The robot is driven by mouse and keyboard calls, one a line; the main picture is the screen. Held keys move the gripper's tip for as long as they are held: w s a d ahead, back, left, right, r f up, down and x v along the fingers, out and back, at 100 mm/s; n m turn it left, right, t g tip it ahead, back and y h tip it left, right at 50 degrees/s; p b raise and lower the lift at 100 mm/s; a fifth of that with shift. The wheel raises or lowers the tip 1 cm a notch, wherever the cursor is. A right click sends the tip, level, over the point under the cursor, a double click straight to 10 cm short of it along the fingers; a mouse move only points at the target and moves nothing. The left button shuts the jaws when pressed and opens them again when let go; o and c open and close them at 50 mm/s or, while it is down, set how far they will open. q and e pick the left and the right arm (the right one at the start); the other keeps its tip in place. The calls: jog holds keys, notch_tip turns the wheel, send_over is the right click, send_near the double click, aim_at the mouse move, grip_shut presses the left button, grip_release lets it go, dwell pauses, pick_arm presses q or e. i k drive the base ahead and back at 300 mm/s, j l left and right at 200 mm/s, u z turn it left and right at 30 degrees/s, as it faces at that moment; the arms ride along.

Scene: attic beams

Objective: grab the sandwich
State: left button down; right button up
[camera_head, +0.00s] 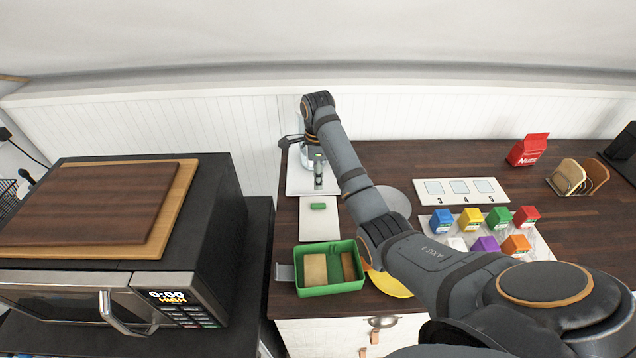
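A green open box (328,290) stands near the counter's front edge, left of my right arm. A flat tan piece that looks like bread or a sandwich (315,269) lies in its left part, and a narrower brown piece (349,266) lies in its right part. My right arm reaches in from the lower right, across the counter. Its gripper (318,172) points down at the back left of the counter, well behind the green box. It is small and partly hidden, so its opening cannot be told. My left gripper is out of view.
A white board (318,227) with a small green piece (318,206) lies behind the box. A yellow plate (392,286) is partly under my arm. Colored cartons (471,219), a numbered card (461,199) and a bread rack (568,178) stand right. A microwave (106,292) is left.

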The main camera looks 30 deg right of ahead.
aim_at(315, 265)
jog(key=k, duration=1.5)
